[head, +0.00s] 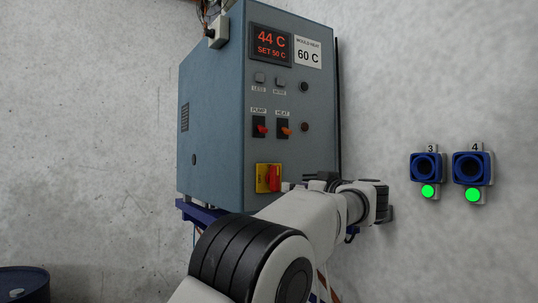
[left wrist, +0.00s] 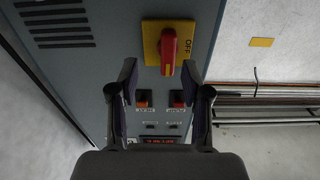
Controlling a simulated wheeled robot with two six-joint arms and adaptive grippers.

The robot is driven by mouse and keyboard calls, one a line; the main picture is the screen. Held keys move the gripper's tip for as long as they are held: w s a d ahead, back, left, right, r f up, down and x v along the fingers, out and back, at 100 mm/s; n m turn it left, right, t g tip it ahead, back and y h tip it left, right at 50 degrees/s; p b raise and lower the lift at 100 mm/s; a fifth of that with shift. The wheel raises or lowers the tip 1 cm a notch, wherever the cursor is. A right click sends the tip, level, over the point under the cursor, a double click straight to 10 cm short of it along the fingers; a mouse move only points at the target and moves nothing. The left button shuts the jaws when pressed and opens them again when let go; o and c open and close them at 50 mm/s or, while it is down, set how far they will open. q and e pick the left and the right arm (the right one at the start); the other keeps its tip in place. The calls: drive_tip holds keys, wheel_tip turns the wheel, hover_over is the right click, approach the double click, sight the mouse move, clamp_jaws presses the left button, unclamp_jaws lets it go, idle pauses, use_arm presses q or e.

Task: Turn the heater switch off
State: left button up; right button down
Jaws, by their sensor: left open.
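The grey-blue heater cabinet (head: 215,120) has a display (head: 271,44) reading 44 C, set 50 C. An orange rocker (head: 285,129) labelled HEAT sits beside a red rocker (head: 260,127) labelled PUMP. Below them a red rotary handle (head: 275,178) stands upright on a yellow plate (head: 262,179). In the left wrist view the panel appears upside down: the red handle (left wrist: 168,50) and OFF lettering are at the top, the HEAT rocker (left wrist: 144,98) lower. My left gripper (head: 318,180) is by the cabinet's lower right, partly hidden by its arm. Its open, empty fingers (left wrist: 158,82) show in the wrist view.
Two blue sockets marked 3 (head: 427,168) and 4 (head: 473,168), with green lamps, are on the wall at right. A dark blue drum (head: 24,284) is at the lower left. Pipes (left wrist: 270,100) run along the wall beside the cabinet.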

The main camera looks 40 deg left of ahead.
sight(278, 172)
use_arm(q)
drive_tip(key=shift+n, duration=0.3)
drive_tip(key=a+r+p, duration=0.1)
drive_tip(key=a, duration=0.1)
drive_tip(key=w+a+r+p, duration=0.1)
drive_tip(key=a, duration=0.1)
drive_tip(key=a+r+p, duration=0.1)
drive_tip(key=a, duration=0.2)
drive_tip(key=shift+w+r, duration=0.25)
drive_tip(key=shift+w, duration=0.15)
drive_tip(key=shift+a, duration=0.3)
drive_tip(key=shift+s+d, duration=0.15)
drive_tip(key=shift+d, duration=0.05)
drive_tip(key=shift+d+r, duration=0.1)
drive_tip(key=shift+d, duration=0.2)
clamp_jaws()
use_arm(e)
wheel_tip(278, 172, up, 3)
drive_tip(key=shift+a+r, duration=0.1)
drive_tip(key=shift+r, duration=0.1)
